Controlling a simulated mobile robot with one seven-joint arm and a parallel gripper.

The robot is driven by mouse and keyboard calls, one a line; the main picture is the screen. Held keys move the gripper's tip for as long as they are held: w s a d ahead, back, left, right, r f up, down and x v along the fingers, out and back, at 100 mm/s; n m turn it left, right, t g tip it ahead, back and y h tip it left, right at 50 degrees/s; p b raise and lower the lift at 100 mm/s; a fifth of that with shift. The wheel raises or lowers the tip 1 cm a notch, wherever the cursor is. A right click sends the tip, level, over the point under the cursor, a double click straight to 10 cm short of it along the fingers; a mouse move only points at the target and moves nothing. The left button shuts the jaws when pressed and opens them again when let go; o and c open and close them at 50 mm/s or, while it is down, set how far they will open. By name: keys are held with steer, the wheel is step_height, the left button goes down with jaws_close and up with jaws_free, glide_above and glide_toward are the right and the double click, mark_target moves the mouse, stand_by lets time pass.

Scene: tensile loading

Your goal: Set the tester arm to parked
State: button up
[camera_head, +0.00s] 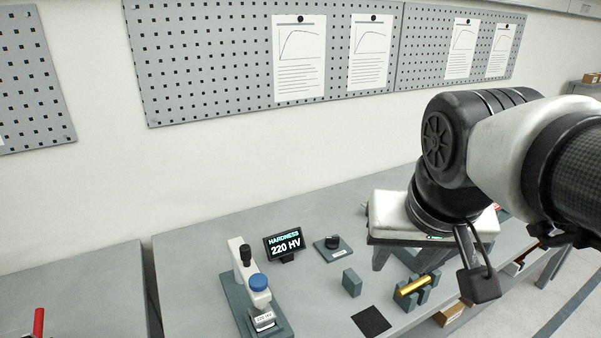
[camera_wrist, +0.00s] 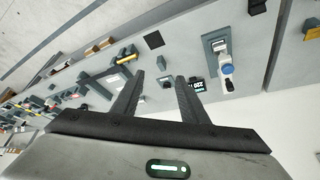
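The hardness tester (camera_head: 247,287) stands on the grey bench at the lower middle of the head view. It has a white upper arm, a black knob, a blue cap (camera_head: 258,282) and a "220 HV" label at its front. The tester also shows at the upper right of the wrist view (camera_wrist: 222,48). I cannot tell the arm's setting. A display (camera_head: 285,244) beside it reads "HARDNESS 220 HV". My gripper (camera_head: 406,266) is to the right of the tester, apart from it. In the wrist view its two dark fingers (camera_wrist: 159,76) are spread with nothing held between them.
A dark knob on a grey plate (camera_head: 333,247) and a small grey block (camera_head: 352,282) stand between tester and gripper. A black mat (camera_head: 371,321) lies in front. A brass cylinder (camera_head: 413,287) rests on grey V-blocks near my gripper. A pegboard (camera_head: 220,60) hangs behind the bench.

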steer(key=w+a+b, duration=0.1)
steer(key=w+a, duration=0.5)
steer(key=m+g+h+b, duration=0.1)
steer(key=m+b, duration=0.1)
steer(key=b, duration=0.1)
glide_above(245, 247)
steer(key=s+a, duration=0.2)
steer(key=s, duration=0.4)
step_height(245, 247, down, 4)
steer(key=x, duration=1.7)
steer(key=shift+d, duration=0.3)
jaws_close()
